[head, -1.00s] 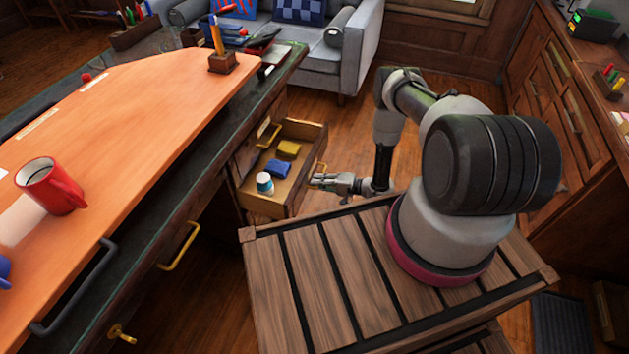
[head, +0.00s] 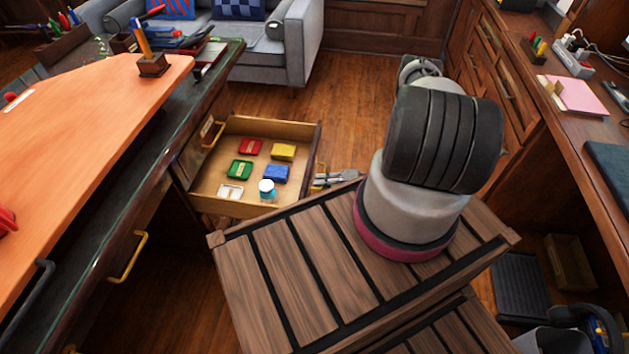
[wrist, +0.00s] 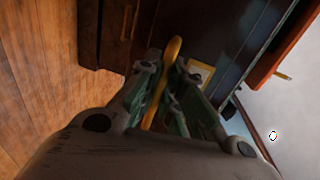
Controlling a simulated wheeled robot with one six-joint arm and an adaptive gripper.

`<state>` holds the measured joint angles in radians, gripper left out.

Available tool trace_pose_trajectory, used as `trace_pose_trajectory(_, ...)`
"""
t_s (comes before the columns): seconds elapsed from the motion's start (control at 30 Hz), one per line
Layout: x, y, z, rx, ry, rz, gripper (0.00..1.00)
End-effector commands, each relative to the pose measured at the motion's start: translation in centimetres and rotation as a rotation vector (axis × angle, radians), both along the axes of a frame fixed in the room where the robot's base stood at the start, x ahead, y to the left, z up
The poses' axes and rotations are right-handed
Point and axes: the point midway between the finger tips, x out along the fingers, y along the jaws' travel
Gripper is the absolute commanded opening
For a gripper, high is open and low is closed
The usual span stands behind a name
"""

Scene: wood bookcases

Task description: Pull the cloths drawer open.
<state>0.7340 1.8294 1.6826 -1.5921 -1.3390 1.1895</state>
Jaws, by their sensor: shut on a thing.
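The open drawer (head: 222,197) juts out from the desk in the head view. In it lie a red cloth (head: 250,147), a yellow cloth (head: 284,152), a green cloth (head: 239,169), a blue cloth (head: 276,174), a white item (head: 230,191) and a small white-and-blue jar (head: 267,188). My gripper (head: 322,180) is at the drawer's front, partly hidden behind my arm's base. In the wrist view, my gripper (wrist: 165,95) is shut on a yellow bar handle (wrist: 172,52), which passes between its fingers.
A grey sofa (head: 285,50) is at the back. Wooden floor (head: 350,85) lies open beyond the drawer. A counter (head: 590,110) runs along the right.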

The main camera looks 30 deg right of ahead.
Motion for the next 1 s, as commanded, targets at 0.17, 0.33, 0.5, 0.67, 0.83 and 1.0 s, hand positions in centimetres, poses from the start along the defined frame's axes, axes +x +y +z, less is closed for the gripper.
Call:
trace_pose_trajectory(0.17,-0.2,-0.2,0.0,-0.001,0.001,0.001,0.00)
trace_pose_trajectory(0.33,-0.2,-0.2,0.0,-0.001,0.001,0.001,0.00)
trace_pose_trajectory(0.5,-0.1,-0.2,0.0,-0.001,0.001,0.001,0.25)
trace_pose_trajectory(0.67,-0.1,-0.2,0.0,-0.001,0.001,0.000,0.31)
trace_pose_trajectory(0.83,-0.1,-0.3,0.0,0.000,0.000,0.000,0.31)
trace_pose_trajectory(1.0,-0.8,-1.4,0.3,0.000,0.000,-0.004,0.31)
